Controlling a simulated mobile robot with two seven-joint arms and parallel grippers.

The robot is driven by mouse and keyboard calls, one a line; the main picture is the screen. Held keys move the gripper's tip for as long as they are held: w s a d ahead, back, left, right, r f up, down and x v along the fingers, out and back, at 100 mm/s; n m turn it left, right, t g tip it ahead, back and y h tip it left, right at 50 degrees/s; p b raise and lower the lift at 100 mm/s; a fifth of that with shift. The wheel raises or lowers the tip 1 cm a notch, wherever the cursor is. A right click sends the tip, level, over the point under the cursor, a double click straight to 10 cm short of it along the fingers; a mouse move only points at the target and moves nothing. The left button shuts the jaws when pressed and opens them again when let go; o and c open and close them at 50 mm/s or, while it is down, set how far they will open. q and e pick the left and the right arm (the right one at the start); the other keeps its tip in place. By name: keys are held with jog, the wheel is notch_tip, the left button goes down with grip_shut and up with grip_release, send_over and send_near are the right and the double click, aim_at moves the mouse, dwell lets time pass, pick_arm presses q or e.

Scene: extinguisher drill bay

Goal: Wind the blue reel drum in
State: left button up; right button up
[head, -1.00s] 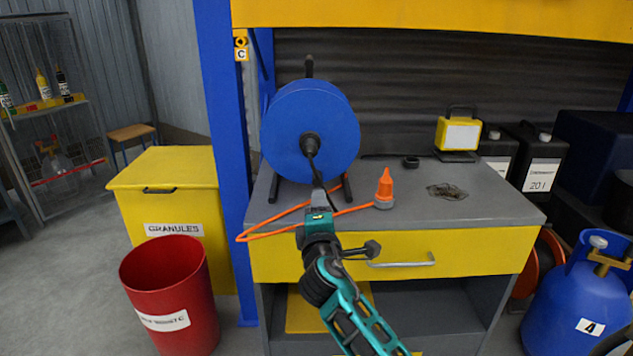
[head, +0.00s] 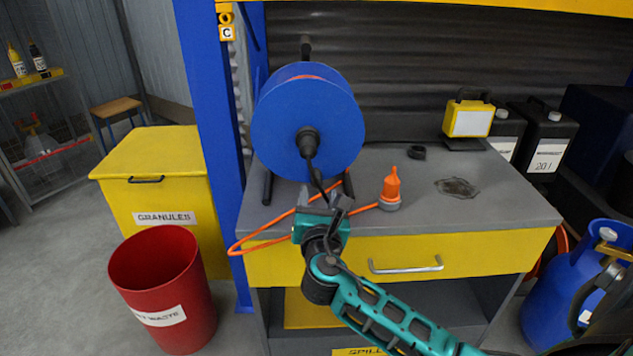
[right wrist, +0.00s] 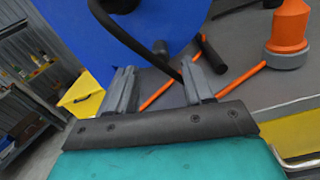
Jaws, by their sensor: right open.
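The blue reel drum (head: 285,115) stands upright on its dark stand on the grey bench top; it also fills the top of the right wrist view (right wrist: 70,35). A black hub (head: 307,141) sits at its middle, and a thin black crank arm (head: 316,176) runs down from it towards my gripper. My right gripper (head: 322,197) is open, in front of the drum's lower edge. In the right wrist view its two fingers (right wrist: 160,90) stand apart, and the crank arm's lower end shows between them. I cannot tell whether they touch it. My left gripper is not in view.
An orange cable (head: 262,231) loops over the bench's front edge to an orange cone-shaped piece (head: 391,188). A yellow lamp (head: 468,120) stands at the back. A yellow granules bin (head: 150,180) and red waste bin (head: 160,280) stand left. A blue cylinder (head: 560,300) stands right.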

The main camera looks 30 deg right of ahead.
aim_at(317, 185)
jog(key=b+x, duration=0.1)
jog(key=x, duration=0.5)
jog(key=shift+w+d, duration=0.15)
grip_shut()
dwell(0.5)
